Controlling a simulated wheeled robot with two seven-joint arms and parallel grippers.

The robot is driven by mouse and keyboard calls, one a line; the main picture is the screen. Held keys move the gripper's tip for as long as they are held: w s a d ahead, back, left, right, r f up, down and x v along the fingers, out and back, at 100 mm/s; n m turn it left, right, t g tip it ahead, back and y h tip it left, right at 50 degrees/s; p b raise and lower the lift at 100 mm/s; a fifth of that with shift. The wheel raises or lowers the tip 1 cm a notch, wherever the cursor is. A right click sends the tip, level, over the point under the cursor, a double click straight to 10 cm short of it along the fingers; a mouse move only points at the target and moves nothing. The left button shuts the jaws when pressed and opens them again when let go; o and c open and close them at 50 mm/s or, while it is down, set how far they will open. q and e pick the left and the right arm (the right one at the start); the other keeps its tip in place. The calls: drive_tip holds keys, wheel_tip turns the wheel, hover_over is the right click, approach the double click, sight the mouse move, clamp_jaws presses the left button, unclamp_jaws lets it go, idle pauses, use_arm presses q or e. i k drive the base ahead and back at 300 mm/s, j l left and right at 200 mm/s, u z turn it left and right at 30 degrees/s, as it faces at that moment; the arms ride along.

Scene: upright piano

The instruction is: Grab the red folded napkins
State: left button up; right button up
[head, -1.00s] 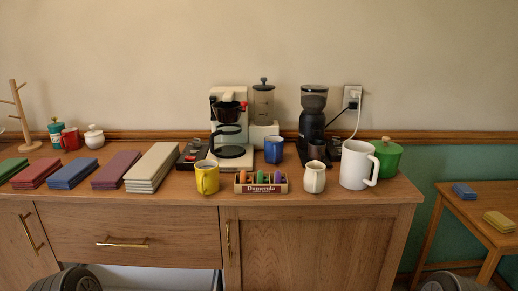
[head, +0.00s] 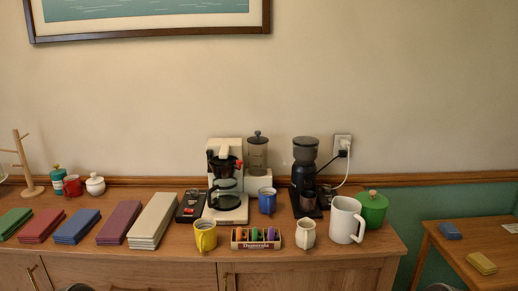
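The red folded napkins (head: 41,226) lie in a flat stack on the wooden sideboard top at the left. They sit between the green folded napkins (head: 14,221) and the blue folded napkins (head: 77,227), with small gaps. Nothing covers the red stack. Neither of my grippers shows in the head view; only small dark parts of my own arms show at the bottom edge.
Purple (head: 119,223) and cream napkin stacks (head: 153,220) lie to the right. Behind stand a wooden mug tree (head: 27,165), a red mug (head: 72,186) and a white sugar pot (head: 95,184). A coffee maker (head: 226,187) stands mid-counter. A side table (head: 470,250) is at right.

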sight(37, 232)
drive_tip(key=i+l+u, duration=0.1)
drive_tip(key=u, duration=1)
drive_tip(key=j+u, duration=0.2)
drive_tip(key=l, duration=0.35)
drive_tip(key=j+z, duration=0.15)
drive_tip(key=z, duration=0.8)
drive_tip(key=j+z, duration=0.35)
drive_tip(key=j, duration=0.25)
drive_tip(key=j+z, duration=0.4)
drive_tip(key=j, duration=0.2)
drive_tip(key=k+j+z, duration=0.15)
drive_tip(key=j+z, duration=0.2)
drive_tip(key=j, duration=0.2)
drive_tip(key=k+j, duration=0.15)
drive_tip(key=j, duration=0.25)
drive_tip(key=k+j, duration=0.1)
drive_tip(key=j, duration=0.3)
drive_tip(key=k+j+z, duration=0.1)
drive_tip(key=j, duration=0.3)
drive_tip(key=k+j, duration=0.2)
drive_tip(key=j, duration=0.2)
drive_tip(key=k+j, duration=0.15)
drive_tip(key=j, duration=0.25)
drive_tip(key=i, duration=0.15)
drive_tip(key=z, duration=0.05)
